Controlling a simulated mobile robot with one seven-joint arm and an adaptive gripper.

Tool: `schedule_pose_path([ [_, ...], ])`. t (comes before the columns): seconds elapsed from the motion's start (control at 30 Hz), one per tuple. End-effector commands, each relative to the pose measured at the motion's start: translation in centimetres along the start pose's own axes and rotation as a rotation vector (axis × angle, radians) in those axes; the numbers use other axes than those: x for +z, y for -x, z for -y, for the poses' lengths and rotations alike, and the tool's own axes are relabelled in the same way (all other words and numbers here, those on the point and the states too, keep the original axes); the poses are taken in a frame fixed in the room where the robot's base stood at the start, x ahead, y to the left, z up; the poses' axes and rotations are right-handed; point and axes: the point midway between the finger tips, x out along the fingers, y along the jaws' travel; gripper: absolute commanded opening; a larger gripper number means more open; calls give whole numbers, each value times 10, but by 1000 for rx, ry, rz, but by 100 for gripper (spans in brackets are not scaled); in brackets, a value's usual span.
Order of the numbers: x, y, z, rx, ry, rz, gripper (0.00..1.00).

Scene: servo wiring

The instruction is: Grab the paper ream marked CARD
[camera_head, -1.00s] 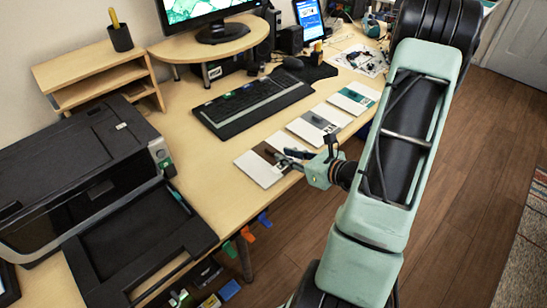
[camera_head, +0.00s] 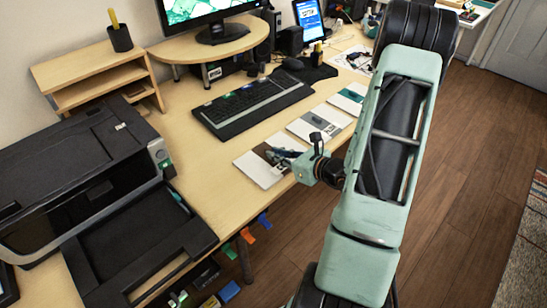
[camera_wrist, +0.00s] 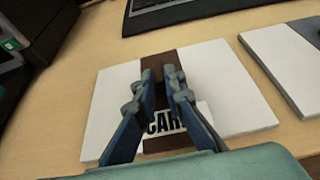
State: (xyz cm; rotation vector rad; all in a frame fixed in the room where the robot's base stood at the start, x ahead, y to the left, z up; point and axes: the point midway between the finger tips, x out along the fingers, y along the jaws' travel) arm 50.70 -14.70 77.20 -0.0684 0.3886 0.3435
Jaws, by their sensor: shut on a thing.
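The paper ream marked CARD (camera_head: 257,170) lies on the desk near its front edge, white with a brown band. In the wrist view the ream (camera_wrist: 232,92) fills the middle, and its label with the letters CAR shows partly behind my fingers. My gripper (camera_head: 279,153) reaches over the ream from the right. In the wrist view my gripper (camera_wrist: 161,76) has its two blue fingers close together over the brown band, shut on the ream. The fingers hide part of the band and the label's last letter.
A second ream with a grey band (camera_head: 314,124) lies just beyond, and one with a teal band (camera_head: 348,98) farther on. A black keyboard (camera_head: 252,104) lies behind them. A black printer (camera_head: 85,180) stands at the left. Some bare desk lies between printer and ream.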

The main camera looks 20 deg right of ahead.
Motion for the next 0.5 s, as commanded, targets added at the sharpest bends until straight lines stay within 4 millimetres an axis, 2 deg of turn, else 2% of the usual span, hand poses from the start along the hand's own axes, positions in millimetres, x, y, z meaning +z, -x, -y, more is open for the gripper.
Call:
schedule_pose_path([
  [0.27,5,2,0,0,1,1,0],
  [0.37,11,4,0,0,3,2,0],
  [0.5,30,12,0,0,5,3,0],
])
